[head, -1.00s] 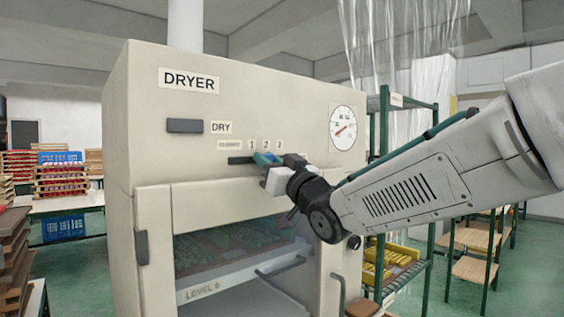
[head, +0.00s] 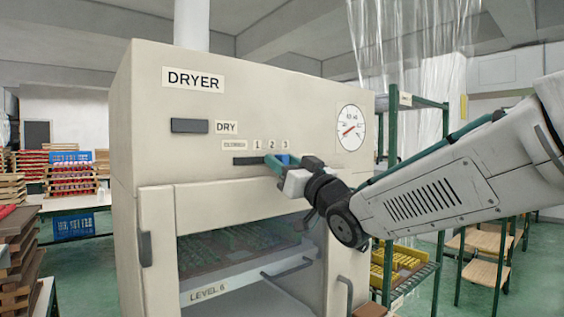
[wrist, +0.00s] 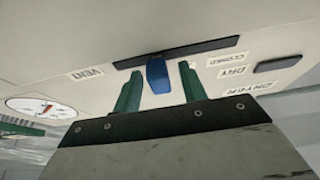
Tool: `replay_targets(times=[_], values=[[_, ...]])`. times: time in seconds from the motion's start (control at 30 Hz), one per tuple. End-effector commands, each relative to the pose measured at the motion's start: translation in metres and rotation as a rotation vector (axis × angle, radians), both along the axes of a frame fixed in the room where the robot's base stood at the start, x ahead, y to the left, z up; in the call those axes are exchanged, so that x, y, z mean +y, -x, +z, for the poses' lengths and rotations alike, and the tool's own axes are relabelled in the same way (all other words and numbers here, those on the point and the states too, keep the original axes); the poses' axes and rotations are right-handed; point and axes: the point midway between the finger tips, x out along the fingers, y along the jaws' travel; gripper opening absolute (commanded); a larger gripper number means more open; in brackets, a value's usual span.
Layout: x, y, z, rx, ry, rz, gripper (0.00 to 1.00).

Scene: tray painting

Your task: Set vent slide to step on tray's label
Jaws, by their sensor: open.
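The vent slide is a blue knob (head: 283,159) in a dark horizontal slot (head: 246,161) on the dryer's front, under the numbers 1, 2 and 3. In the head view the knob appears below the 3, though its exact step is hard to judge. My gripper (wrist: 160,84) is open, with a green finger on each side of the knob (wrist: 157,75) and visible gaps. The wrist view is upside down and hides the numbers. Behind the dryer's window is a tray (head: 255,262) of green pieces. A label reading LEVEL (head: 208,291) sits at its front; its last character looks like 6 but is blurred.
The dryer (head: 150,110) has a dark DRY handle (head: 189,126), a round dial (head: 350,128) and a door handle (head: 145,249). A green rack (head: 391,150) stands to the right, behind my arm. Tables with stacked trays (head: 70,178) are at left.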

Motion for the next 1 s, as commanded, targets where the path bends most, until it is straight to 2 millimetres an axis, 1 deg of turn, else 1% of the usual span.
replay_targets(times=[0.3,0.47,0.83,0.93,0.97,1.0], values=[[-0.034,0.036,-0.020,0.000,0.000,-0.002,0.42],[-0.043,0.045,-0.025,-0.001,-0.001,0.000,0.42],[-0.044,0.046,-0.028,0.000,0.010,-0.006,0.42],[-0.046,0.038,-0.041,0.046,0.057,-0.042,0.42],[-0.047,0.034,-0.049,0.075,0.081,-0.062,0.42],[-0.050,0.028,-0.064,0.125,0.122,-0.092,0.42]])
